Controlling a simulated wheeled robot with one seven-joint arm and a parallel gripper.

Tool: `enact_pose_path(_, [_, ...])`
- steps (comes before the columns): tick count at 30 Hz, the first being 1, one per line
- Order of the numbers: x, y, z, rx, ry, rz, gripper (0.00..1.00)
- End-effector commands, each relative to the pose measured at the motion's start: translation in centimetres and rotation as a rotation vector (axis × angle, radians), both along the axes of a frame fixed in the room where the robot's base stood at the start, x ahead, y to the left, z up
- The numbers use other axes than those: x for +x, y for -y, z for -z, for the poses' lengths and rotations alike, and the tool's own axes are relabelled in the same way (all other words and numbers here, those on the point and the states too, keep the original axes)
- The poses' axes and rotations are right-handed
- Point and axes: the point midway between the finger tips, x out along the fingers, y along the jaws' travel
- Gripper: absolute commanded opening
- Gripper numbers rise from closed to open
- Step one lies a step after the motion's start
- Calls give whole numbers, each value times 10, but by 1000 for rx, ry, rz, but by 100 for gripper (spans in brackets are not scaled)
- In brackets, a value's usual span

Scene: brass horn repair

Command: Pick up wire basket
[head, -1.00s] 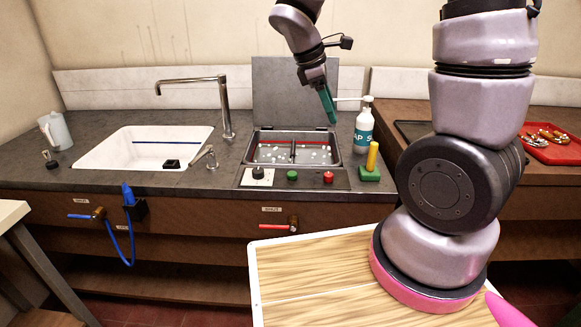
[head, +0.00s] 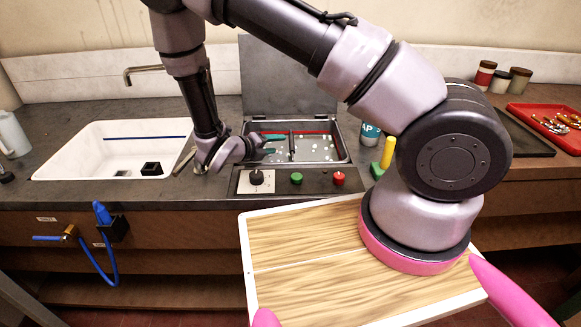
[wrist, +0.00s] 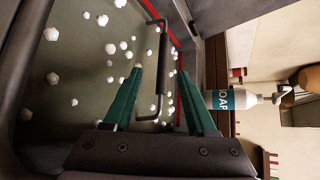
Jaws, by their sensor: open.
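The wire basket shows only as its black handle (head: 292,146), upright across the middle of the sunken tank; its mesh cannot be made out in the liquid. In the wrist view the handle (wrist: 162,62) is a dark bracket with a thicker grip. My gripper (head: 270,144) is low at the tank's left side, lying nearly level, with its green fingers pointing right towards the handle. In the wrist view the open fingers (wrist: 161,72) appear on either side of the handle's grip. Nothing is held. Whether a finger touches the handle cannot be told.
The tank (head: 342,160) holds white floating bits; its lid (head: 285,75) stands open behind. A control panel with a dial, green button and red button (head: 339,178) is in front. A soap bottle (head: 370,133) and a yellow-handled green block (head: 387,155) stand right. A white sink (head: 75,165) is left.

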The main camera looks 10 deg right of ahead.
Motion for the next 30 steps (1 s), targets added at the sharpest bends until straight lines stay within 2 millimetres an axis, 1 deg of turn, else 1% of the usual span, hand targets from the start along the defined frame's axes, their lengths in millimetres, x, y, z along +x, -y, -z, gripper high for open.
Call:
enact_pose_path(1, [5, 8, 4, -1, -1, 4, 57])
enact_pose_path(3, [11, 16, 8, -1, -1, 5, 57])
enact_pose_path(6, [19, 25, 12, 2, 1, 5, 57])
enact_pose_path(11, [25, 33, 16, 2, 0, 5, 57])
enact_pose_path(16, [38, 54, 23, 2, 1, 9, 57])
enact_pose_path(19, [45, 63, 28, 3, 1, 7, 57])
enact_pose_path(22, [50, 68, 31, 3, 0, 6, 57])
enact_pose_path(29, [51, 69, 32, 4, 1, 5, 57])
enact_pose_path(30, [51, 69, 32, 4, 1, 5, 49])
